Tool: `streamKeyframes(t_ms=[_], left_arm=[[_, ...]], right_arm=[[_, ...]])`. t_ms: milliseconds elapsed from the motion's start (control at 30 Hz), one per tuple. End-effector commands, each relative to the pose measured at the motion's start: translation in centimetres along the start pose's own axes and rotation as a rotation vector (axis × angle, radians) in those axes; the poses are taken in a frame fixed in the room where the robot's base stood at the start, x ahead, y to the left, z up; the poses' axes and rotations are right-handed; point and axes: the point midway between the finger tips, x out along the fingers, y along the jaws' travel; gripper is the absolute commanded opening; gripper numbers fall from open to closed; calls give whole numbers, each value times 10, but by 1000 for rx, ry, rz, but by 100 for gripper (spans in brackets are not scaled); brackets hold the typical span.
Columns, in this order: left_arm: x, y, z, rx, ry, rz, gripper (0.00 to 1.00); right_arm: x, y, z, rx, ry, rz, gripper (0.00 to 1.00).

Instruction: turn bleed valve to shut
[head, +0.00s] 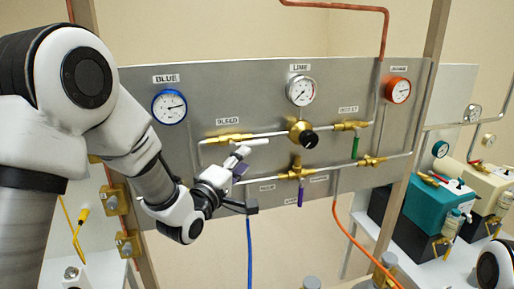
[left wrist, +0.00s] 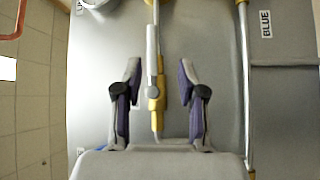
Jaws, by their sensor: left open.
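The bleed valve is a brass fitting (head: 228,138) on the upper pipe, under the BLEED label (head: 227,121). Its pale grey lever (head: 252,142) lies along the pipe. In the left wrist view the lever (left wrist: 152,48) runs in line with the pipe, above its brass body (left wrist: 156,100). My left gripper (head: 240,161) is at the panel just below the valve. In the left wrist view its fingers (left wrist: 160,75) are open, one on each side of the lever, with a gap on both sides. My right gripper is out of view.
The grey panel (head: 350,75) carries a blue gauge (head: 170,106), a line gauge (head: 301,90) and an orange gauge (head: 397,90). A black-knobbed brass regulator (head: 302,134), green lever (head: 355,147) and purple lever (head: 301,194) are right of the gripper. A blue hose (head: 249,250) hangs below.

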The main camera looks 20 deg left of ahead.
Motion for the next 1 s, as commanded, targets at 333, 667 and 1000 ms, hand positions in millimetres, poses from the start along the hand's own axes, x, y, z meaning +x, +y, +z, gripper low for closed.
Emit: streamKeyframes(t_ms=[333,667,1000], left_arm=[[50,18,-2,-24,-2,30,40],[80,13,-1,-26,-1,27,40],[79,13,-1,-25,0,27,0]], right_arm=[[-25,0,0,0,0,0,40],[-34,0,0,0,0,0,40],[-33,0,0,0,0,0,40]])
